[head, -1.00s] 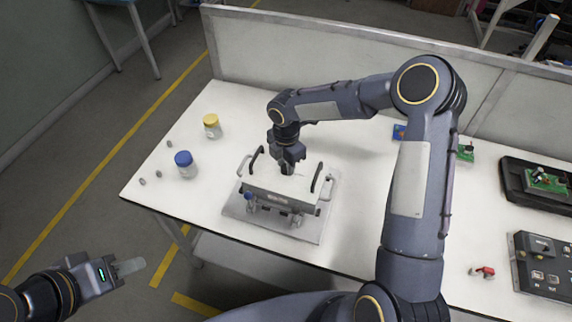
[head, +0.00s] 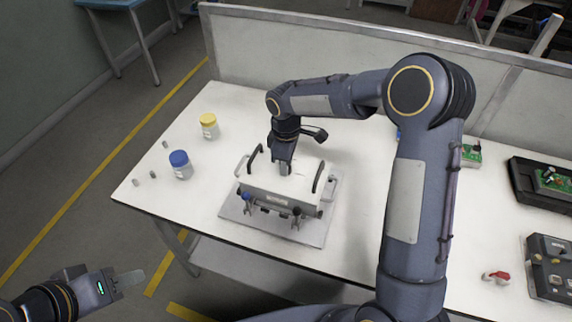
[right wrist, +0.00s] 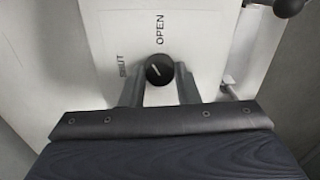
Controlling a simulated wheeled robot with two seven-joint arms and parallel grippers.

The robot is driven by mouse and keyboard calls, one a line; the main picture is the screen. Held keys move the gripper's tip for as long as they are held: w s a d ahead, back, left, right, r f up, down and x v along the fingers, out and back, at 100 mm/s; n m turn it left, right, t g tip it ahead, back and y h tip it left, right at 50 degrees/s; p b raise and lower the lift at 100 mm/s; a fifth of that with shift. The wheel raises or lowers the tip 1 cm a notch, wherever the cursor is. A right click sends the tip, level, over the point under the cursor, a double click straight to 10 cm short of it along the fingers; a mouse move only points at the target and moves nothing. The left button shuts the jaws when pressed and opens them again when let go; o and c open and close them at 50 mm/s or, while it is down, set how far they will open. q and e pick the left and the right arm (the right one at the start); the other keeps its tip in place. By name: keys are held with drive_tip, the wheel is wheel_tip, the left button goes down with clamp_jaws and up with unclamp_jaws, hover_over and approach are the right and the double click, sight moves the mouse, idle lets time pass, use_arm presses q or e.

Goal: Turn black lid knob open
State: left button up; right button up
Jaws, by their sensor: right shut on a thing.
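The black lid knob (right wrist: 158,70) sits on the white lid of a box. Its pale pointer line is slanted and aims to the upper left, between the printed words SHUT and OPEN. My right gripper (right wrist: 157,77) has one finger on each side of the knob and is shut on it. In the head view, the right gripper (head: 283,168) points down onto the lid of the white box (head: 262,183) and hides the knob. My left gripper (head: 128,279) hangs over the floor, left of the table; its finger gap is not clear.
The box has black and pale handles and stands on a grey plate (head: 310,232). A blue-capped jar (head: 180,166) and a yellow-capped jar (head: 209,126) stand to its left. Black electronics housings (head: 545,185) lie at the right.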

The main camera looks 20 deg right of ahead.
drive_tip(key=m+b, duration=0.1)
drive_tip(key=m, duration=0.4)
drive_tip(key=shift+m, duration=0.3)
idle(0.4)
drive_tip(key=o, duration=1)
drive_tip(key=shift+c, duration=0.2)
drive_tip(key=shift+r, duration=0.1)
wheel_tip(320, 180, up, 7)
drive_tip(key=shift+r, duration=0.35)
